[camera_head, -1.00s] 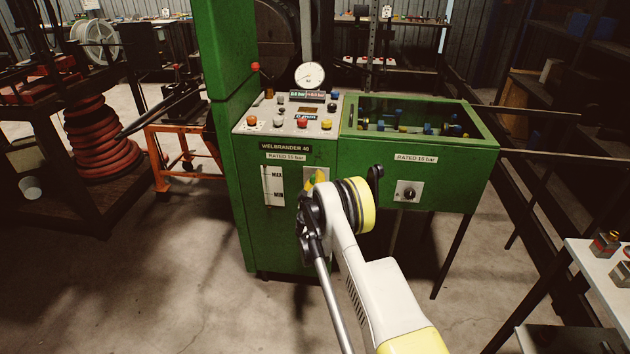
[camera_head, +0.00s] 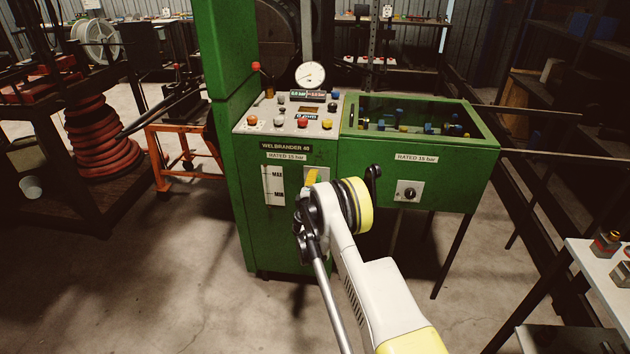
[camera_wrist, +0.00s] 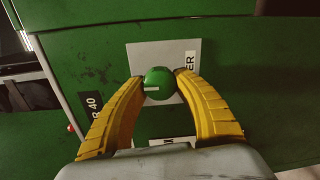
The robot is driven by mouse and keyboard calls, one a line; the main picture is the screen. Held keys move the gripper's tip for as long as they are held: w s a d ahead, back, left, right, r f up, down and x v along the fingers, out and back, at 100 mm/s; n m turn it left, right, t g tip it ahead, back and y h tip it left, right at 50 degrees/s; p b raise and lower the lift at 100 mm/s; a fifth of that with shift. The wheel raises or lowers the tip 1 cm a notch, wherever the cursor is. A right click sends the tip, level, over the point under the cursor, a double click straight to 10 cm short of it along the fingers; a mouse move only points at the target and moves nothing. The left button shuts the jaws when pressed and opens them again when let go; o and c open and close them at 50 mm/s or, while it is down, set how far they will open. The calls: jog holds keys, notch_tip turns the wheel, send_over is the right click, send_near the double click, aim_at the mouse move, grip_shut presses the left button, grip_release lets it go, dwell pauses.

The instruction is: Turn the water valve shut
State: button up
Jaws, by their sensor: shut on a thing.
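The water valve is a round green knob (camera_wrist: 160,94) with a short pale mark across it. It sits on a white plate (camera_wrist: 143,55) on the green machine front. Part of the plate's label shows, ending in "ER". My gripper (camera_wrist: 160,77) has one yellow finger on each side of the knob, shut on it. In the head view my gripper (camera_head: 312,178) is at the machine front, below the control panel, and my arm hides the knob there.
The green machine (camera_head: 285,225) has a sloped panel with several knobs and a gauge (camera_head: 310,75). A box (camera_head: 460,180) with a small dark knob (camera_head: 409,193) adjoins on the right. A white table (camera_head: 600,275) stands at the far right.

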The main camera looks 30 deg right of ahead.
jog(key=shift+n, duration=0.3)
jog(key=o, duration=1.2)
jog(key=v, duration=0.7)
jog(key=shift+s+a, duration=0.2)
